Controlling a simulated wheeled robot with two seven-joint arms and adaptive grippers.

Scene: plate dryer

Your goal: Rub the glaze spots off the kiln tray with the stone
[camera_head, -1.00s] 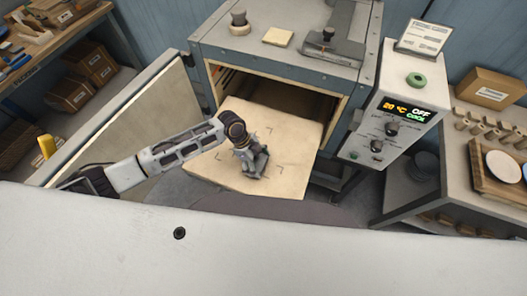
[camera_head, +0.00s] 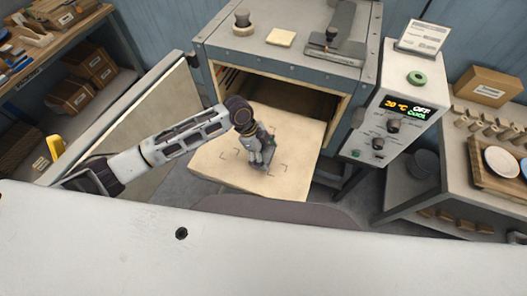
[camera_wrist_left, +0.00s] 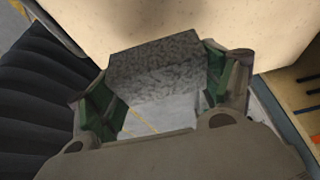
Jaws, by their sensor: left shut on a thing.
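The kiln tray (camera_head: 215,163), a pale flat board with dark corner marks, sticks out of the kiln's open front; part of it fills the top of the left wrist view (camera_wrist_left: 200,22). My left gripper (camera_head: 260,163) is over the middle of the tray, pointing down. In the left wrist view the gripper (camera_wrist_left: 165,95) is shut on the stone (camera_wrist_left: 155,68), a grey speckled block held between green-padded fingers. I cannot tell if the stone touches the tray. I can make out no glaze spots on the visible tray surface. My right gripper is not in view.
The kiln (camera_head: 285,68) stands behind, its door (camera_head: 150,125) swung open at left. A control box (camera_head: 385,125) reading 20 °C, OFF and COOL is at right. A side table (camera_head: 480,150) holds a box and bowls. Shelves (camera_head: 85,75) stand at far left.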

